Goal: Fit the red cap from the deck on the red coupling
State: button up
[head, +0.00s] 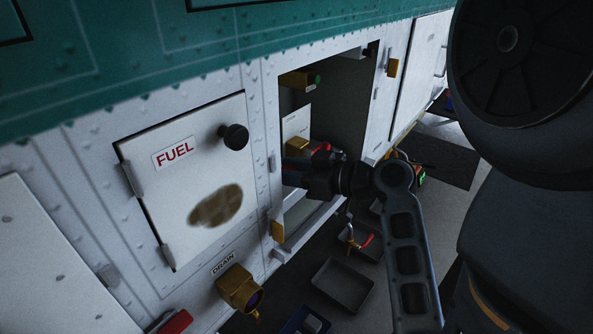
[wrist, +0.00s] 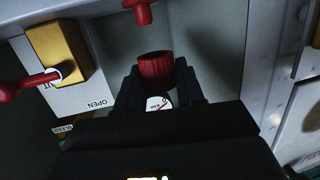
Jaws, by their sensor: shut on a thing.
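The red cap (wrist: 156,70) is a ribbed cylinder in the wrist view. My gripper (wrist: 157,78) is shut on it, with a dark finger on either side. A red fitting with a narrow stub (wrist: 143,13) shows at the top edge of the wrist view, apart from the cap. It may be the red coupling, but the frame edge cuts it off. In the head view my gripper (head: 290,168) reaches into the open bay in the white panel. The cap cannot be made out there.
A brass valve box (wrist: 57,53) with a red lever (wrist: 18,86) stands close beside the gripper. The fuel door (head: 190,180) and brass drain fitting (head: 238,289) are left of the bay. A dark tray (head: 342,285) lies below.

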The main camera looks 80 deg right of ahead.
jog(key=shift+d+p+x, duration=0.25)
jog(key=shift+p+x, duration=0.05)
jog(key=shift+x, duration=1.25)
jog(key=shift+w+d+f+b, duration=0.25)
jog(key=shift+w+b, duration=0.05)
jog(key=shift+b, duration=0.05)
jog(key=shift+w+d+f, duration=0.2)
jog(key=shift+w+d, duration=0.1)
jog(key=shift+w, duration=0.15)
jog(key=shift+s+f+b, duration=0.15)
jog(key=shift+b, duration=0.6)
jog(key=shift+f+b, duration=1.45)
jog(key=shift+b, duration=0.5)
dwell(2.7)
